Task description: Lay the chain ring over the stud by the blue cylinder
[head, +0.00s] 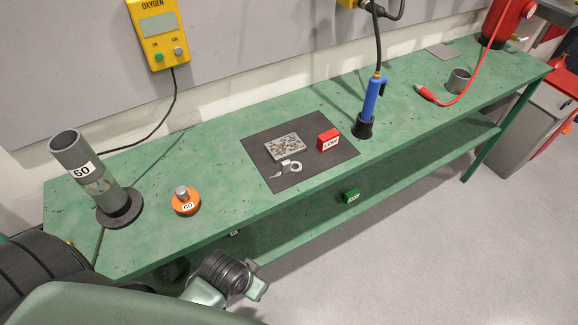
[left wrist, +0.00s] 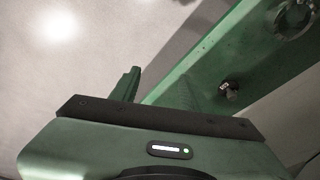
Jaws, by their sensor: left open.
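A small light-grey ring (head: 293,166) with a flat tail piece lies on the dark mat (head: 331,129) in the head view; I cannot tell whether it is the chain ring. A blue cylinder (head: 371,97) stands upright in a black base to the right of the mat, with a hose from its top. I make out no stud beside it. An orange disc (head: 185,206) with a grey stud on top and a "60" label sits at the left of the bench. My left gripper (head: 258,288) is open and empty below the bench's front edge. My right gripper is not in view.
On the mat are a speckled plate (head: 285,146) and a red labelled block (head: 328,139). A tall grey tube (head: 85,169) stands at the bench's left end. A grey cup (head: 459,81) and a red hose are at the right. A green block (head: 351,195) lies on the lower shelf.

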